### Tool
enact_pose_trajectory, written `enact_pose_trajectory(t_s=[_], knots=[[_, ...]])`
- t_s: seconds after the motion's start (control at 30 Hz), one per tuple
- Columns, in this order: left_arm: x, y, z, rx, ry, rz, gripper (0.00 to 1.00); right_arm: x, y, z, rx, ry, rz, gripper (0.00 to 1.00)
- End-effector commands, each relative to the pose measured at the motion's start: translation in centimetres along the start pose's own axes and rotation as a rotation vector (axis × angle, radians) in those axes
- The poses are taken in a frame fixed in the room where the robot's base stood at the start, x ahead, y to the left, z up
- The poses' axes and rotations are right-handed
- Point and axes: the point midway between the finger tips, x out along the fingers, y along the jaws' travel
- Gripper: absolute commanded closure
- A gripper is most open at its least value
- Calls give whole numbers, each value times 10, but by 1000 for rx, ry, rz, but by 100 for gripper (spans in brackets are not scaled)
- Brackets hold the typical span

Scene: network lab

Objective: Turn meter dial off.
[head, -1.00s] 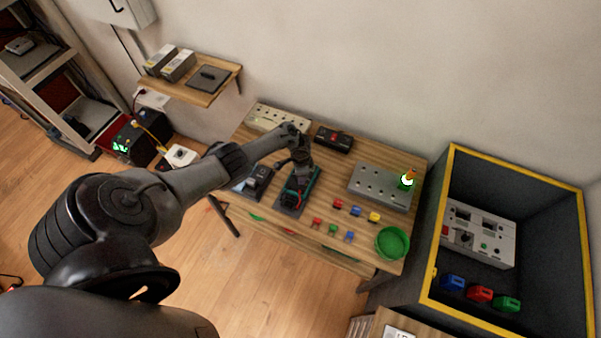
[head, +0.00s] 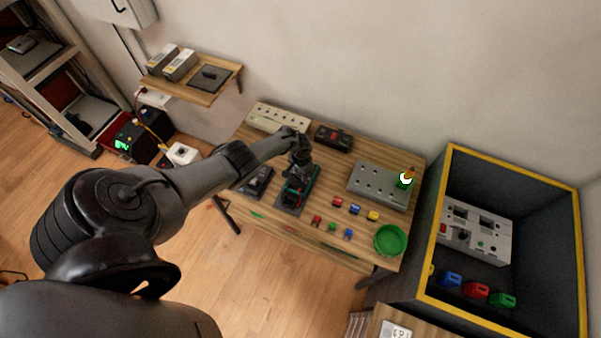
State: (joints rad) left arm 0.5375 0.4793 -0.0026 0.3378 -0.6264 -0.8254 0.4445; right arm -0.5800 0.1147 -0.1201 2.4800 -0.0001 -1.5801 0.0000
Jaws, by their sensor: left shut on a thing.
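The meter (head: 311,184), a dark device with a teal-green edge, lies on the wooden table left of its middle. My left gripper (head: 297,178) reaches down over the meter and covers most of its face. Its fingers are shut at the dial area, but the dial itself is hidden by the gripper, so its setting cannot be read. A red bit shows on the meter just below the fingers. My right gripper is not in view.
A dark device (head: 255,180) lies close left of the meter. Behind are a pale strip (head: 277,117) and a black box (head: 333,138). To the right are small coloured blocks (head: 355,209), a grey panel (head: 379,186) and a green bowl (head: 391,240). A yellow-edged bin (head: 431,212) stands right.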

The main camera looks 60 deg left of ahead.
Motion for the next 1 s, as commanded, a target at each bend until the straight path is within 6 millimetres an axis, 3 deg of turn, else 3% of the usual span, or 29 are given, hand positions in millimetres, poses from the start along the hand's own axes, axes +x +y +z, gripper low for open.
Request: enact_pose_trajectory(t_s=[0.37, 0.4, 0.53, 0.83, 1.0], knots=[[0, 0, -1, -3, 3, 0, 86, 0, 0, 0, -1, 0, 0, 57], [0, 0, -1, -3, 2, 0, 49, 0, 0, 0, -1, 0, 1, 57], [0, 0, -1, -3, 2, 0, 30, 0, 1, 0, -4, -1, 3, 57], [-1, 0, 0, -2, 1, 0, 30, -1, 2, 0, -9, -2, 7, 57], [-13, -1, 0, -2, 1, -1, 30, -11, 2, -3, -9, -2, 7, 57]])
